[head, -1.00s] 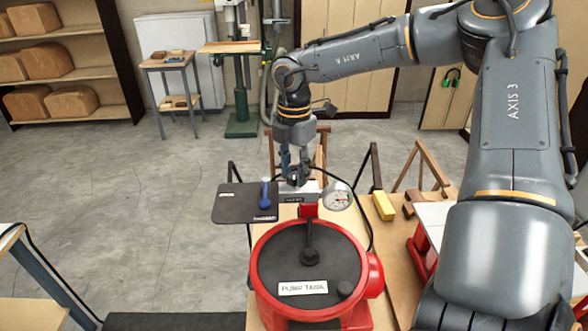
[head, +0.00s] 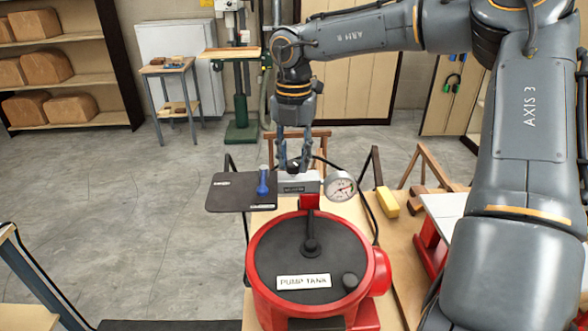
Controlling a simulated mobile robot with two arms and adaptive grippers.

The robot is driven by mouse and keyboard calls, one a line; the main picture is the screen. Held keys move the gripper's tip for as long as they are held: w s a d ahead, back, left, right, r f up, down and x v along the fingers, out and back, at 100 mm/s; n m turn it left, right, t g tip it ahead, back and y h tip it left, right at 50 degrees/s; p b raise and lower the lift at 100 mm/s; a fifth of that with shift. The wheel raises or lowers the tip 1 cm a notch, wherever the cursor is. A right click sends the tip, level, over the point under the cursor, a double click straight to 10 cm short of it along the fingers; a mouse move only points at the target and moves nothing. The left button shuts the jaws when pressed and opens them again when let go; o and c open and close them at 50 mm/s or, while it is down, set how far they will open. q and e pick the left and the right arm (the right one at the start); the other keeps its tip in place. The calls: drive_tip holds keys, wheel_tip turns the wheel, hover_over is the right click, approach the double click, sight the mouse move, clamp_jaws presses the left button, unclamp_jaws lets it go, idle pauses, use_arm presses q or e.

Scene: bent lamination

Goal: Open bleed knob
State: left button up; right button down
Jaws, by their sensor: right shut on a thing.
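The red pump tank (head: 262,245) with its dark lid stands on the bench in the lower middle. A grey metal block (head: 308,186) sits behind the lid, with a round dial gauge (head: 340,186) on its right. A small dark knob (head: 293,170) is on top of the block; I take it as the bleed knob. My right gripper (head: 293,163) points down over the block, its fingers shut around the knob, which they partly hide. A blue lever (head: 263,181) stands upright left of the block. My left gripper is out of view.
A dark flat plate (head: 230,192) juts out left of the block. A black hose curves behind the gauge. A yellow block (head: 387,202) and wooden pieces lie to the right. My right arm covers the right side.

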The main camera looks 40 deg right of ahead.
drive_tip(key=n+b, duration=0.1)
drive_tip(key=n, duration=0.1)
drive_tip(key=shift+f+n+b, duration=0.1)
drive_tip(key=shift+n+b, duration=0.2)
drive_tip(key=shift+n, duration=0.1)
drive_tip(key=n+b, duration=0.1)
drive_tip(key=n, duration=0.2)
drive_tip(key=shift+n, duration=0.3)
drive_tip(key=n, duration=0.3)
drive_tip(key=shift+n+b, duration=0.3)
drive_tip(key=shift+b, duration=0.05)
drive_tip(key=n, duration=0.3)
drive_tip(key=shift+n, duration=0.4)
drive_tip(key=n, duration=0.3)
drive_tip(key=shift+r+n, duration=0.2)
drive_tip(key=shift+n, duration=0.1)
drive_tip(key=n, duration=0.4)
drive_tip(key=shift+n+p, duration=0.3)
drive_tip(key=n, duration=0.4)
drive_tip(key=shift+p, duration=0.3)
drive_tip(key=shift+n, duration=2.2)
drive_tip(key=shift+r+p, duration=0.1)
drive_tip(key=shift+p, duration=0.2)
